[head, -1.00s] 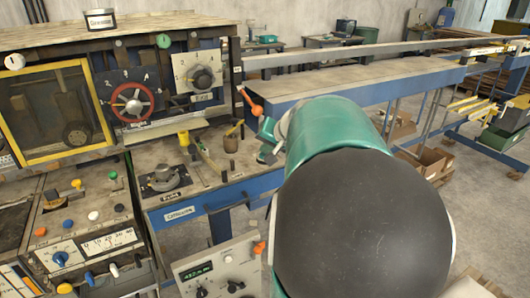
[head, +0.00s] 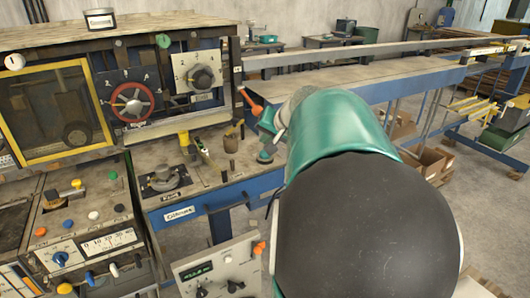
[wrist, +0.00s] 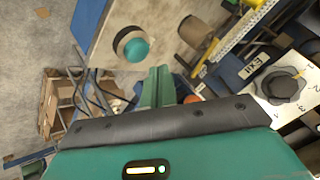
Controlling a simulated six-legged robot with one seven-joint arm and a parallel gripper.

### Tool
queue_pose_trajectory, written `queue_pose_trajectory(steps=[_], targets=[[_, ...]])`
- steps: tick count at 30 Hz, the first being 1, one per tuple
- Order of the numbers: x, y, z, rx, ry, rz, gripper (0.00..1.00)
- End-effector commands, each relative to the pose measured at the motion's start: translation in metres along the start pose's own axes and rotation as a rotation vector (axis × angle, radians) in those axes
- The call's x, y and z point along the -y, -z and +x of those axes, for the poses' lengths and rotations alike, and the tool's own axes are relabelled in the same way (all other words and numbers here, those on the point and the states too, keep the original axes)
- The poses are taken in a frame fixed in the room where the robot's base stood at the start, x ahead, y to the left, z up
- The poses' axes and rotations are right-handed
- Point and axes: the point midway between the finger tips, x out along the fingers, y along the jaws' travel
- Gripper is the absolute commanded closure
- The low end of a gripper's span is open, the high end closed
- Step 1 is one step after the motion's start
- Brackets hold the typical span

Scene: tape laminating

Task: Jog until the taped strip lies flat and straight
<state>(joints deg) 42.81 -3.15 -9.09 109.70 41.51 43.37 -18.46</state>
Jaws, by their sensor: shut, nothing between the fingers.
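My gripper (wrist: 157,88) shows in the wrist view as two green fingers held together, with nothing between them. A round teal button (wrist: 135,48) in a dark ring lies just beyond and to the left of the fingertips, apart from them in the picture. The same button (head: 265,157) shows on the bench in the head view, left of my arm. I cannot pick out a taped strip in either view.
A brown cylinder (wrist: 194,30), a yellow scale (wrist: 235,32) and a dial knob (wrist: 283,86) stand right of the fingers. In the head view, an orange-handled lever (head: 250,103) and a red handwheel (head: 133,103) are at the back. Cardboard boxes (wrist: 60,103) are on the floor.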

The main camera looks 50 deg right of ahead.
Motion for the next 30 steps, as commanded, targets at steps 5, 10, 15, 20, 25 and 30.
queue_pose_trajectory(steps=[5,10,15,20,25,30], targets=[[0.009,0.009,-0.012,-0.002,0.000,-0.001,1.00],[0.016,0.017,-0.023,-0.002,0.001,0.001,1.00],[0.020,0.021,-0.029,-0.001,0.000,0.001,1.00],[0.020,0.021,-0.029,0.000,0.000,0.001,1.00],[0.020,0.021,-0.029,0.000,0.000,0.001,1.00],[0.020,0.020,-0.029,0.000,0.000,0.001,1.00]])
